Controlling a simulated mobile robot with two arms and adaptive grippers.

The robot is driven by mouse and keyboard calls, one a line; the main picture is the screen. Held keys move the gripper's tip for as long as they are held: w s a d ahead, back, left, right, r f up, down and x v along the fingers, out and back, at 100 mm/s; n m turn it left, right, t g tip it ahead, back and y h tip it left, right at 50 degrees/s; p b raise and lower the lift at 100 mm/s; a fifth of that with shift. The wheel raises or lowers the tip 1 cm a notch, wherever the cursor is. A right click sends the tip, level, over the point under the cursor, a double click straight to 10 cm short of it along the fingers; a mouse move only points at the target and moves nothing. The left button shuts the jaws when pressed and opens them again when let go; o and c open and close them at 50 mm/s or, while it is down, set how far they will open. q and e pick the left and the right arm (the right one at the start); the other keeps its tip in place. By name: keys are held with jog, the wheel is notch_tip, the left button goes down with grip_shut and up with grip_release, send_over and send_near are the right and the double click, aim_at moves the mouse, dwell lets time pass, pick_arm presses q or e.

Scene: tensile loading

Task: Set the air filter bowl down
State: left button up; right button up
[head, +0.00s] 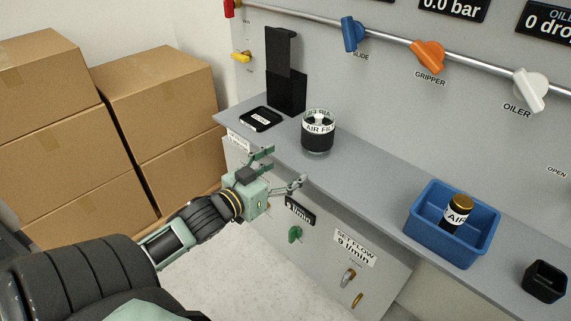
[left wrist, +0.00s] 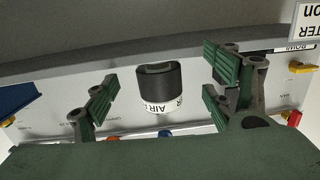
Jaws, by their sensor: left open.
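The air filter bowl (head: 318,140), a black cylinder with a white "AIR FIL" label band and a clear lower rim, stands upright on the grey shelf (head: 360,172). My left gripper (head: 283,168) is open and empty, in front of the bowl at the shelf's front edge, with a gap between its fingertips and the bowl. In the left wrist view the bowl (left wrist: 158,82) appears upside down, framed between the spread green fingers and touching neither. My right gripper is in neither view.
A black square pad (head: 261,119) and an upright black bracket (head: 284,75) are left of the bowl. A blue bin (head: 424,232) holding an "AIR" canister (head: 458,211) and a small black cup (head: 545,281) are at right. Knobs line the rail above. Cardboard boxes (head: 160,95) stand at left.

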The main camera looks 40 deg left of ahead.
pick_arm(q)
jog(key=s+d+f+g+y, duration=0.1)
jog(key=s+d+f+g, duration=0.15)
jog(key=f, duration=0.45)
jog(key=s+d+f+g, duration=0.1)
jog(key=s+f+g, duration=0.15)
jog(key=f, duration=0.45)
jog(key=s+d+f+g+y, duration=0.1)
jog(key=s+d+f+g, duration=0.15)
jog(key=f, duration=0.45)
jog(key=s+d+f+m+g+h, duration=0.1)
jog(key=s+d+f+g, duration=0.5)
jog(key=s+d+f, duration=0.4)
jog(key=s+d, duration=0.2)
jog(key=s, duration=0.1)
jog(key=shift+s+d+m+h, duration=0.25)
jog(key=shift+d+m+h, duration=0.05)
